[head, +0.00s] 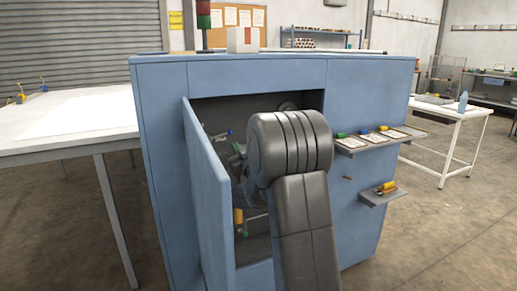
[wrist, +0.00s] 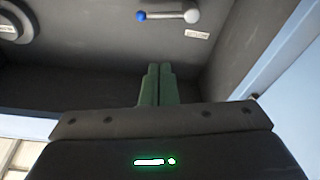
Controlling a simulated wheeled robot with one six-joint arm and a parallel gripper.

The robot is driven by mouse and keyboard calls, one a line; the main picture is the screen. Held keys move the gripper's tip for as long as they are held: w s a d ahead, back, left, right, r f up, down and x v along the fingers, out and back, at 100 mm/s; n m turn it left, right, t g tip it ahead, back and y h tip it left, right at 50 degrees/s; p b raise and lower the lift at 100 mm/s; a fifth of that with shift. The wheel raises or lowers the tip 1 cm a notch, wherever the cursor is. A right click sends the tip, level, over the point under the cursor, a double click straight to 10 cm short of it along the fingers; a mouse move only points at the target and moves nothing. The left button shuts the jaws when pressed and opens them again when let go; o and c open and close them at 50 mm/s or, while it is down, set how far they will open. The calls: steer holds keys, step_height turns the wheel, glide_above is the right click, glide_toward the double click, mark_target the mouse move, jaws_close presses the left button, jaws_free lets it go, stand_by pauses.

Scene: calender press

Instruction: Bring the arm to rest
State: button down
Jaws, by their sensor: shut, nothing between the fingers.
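My gripper (wrist: 158,70) shows in the wrist view with its two green fingers side by side, shut and empty. It points into the dark recess of the blue press cabinet (head: 355,215). In the head view my arm reaches into the open cabinet and hides much of the inside, including most of the gripper. In the wrist view a lever with a blue knob (wrist: 140,16) and a grey ball end lies beyond the fingertips, apart from them. A round dial (wrist: 14,22) is at the upper left there.
The open cabinet door (head: 208,195) stands close to the left of my arm. Small shelves (head: 352,143) with coloured-handled items stick out at the right of the opening. A white table (head: 70,115) is at the left, another table (head: 458,113) at the right. Floor at the right front is clear.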

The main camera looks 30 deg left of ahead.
stand_by(0.3)
steer(key=f+x, duration=0.1)
steer(key=x, duration=0.7)
steer(key=w+f+p+x, duration=0.1)
steer(key=x, duration=0.3)
steer(key=shift+w+a+f, duration=0.15)
steer(key=shift+a+f, duration=0.1)
steer(key=shift+a, duration=0.05)
